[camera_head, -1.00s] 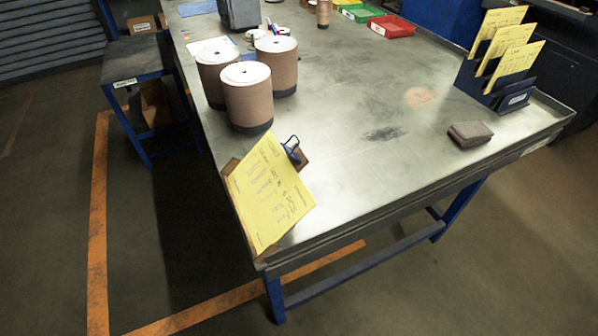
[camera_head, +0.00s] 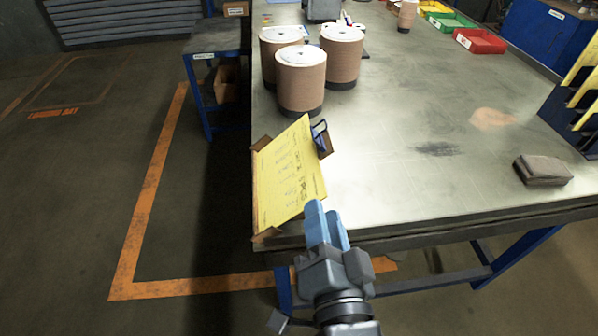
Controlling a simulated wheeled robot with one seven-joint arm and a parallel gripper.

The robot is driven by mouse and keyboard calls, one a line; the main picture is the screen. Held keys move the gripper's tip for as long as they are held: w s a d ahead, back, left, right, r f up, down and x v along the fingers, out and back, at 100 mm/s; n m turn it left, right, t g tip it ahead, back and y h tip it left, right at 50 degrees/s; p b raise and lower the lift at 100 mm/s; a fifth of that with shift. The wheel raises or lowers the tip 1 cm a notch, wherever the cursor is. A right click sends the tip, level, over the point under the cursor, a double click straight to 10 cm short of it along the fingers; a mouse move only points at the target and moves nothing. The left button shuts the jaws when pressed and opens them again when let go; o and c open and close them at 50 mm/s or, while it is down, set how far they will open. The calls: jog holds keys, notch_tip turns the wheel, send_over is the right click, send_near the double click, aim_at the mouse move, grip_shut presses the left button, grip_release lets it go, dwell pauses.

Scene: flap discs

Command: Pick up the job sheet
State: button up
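The yellow job sheet (camera_head: 287,178), with handwriting on it, lies on a brown clipboard (camera_head: 264,143) at the table's near left corner. The sheet and board look tilted and reach the table's left edge. A dark blue clip (camera_head: 320,138) sits at the board's right side. My gripper (camera_head: 326,208) has blue fingers and is at the sheet's lower right corner in the picture. The fingers look close together, but their gap is not clear. I see nothing held between them. Whether they touch the sheet cannot be told.
Several brown-sided drums (camera_head: 301,82) stand on the metal table (camera_head: 400,120) behind the clipboard. A grey block (camera_head: 543,170) lies at the right, near a dark rack (camera_head: 570,122) with yellow sheets. Red (camera_head: 480,41) and green trays are at the back. The table's middle is clear.

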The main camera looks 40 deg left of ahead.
aim_at(316, 178)
jog(key=shift+w+a+r, duration=0.1)
jog(key=shift+w+a, duration=0.25)
jog(key=shift+a, duration=0.25)
jog(key=shift+w+a+r, duration=0.1)
jog(key=shift+w+a, duration=0.2)
jog(key=shift+a, duration=0.3)
jog(key=x, duration=0.2)
jog(key=p+x, duration=0.1)
jog(key=x, duration=0.2)
jog(key=shift+w+f, duration=0.1)
jog(key=shift+w, duration=0.35)
grip_shut()
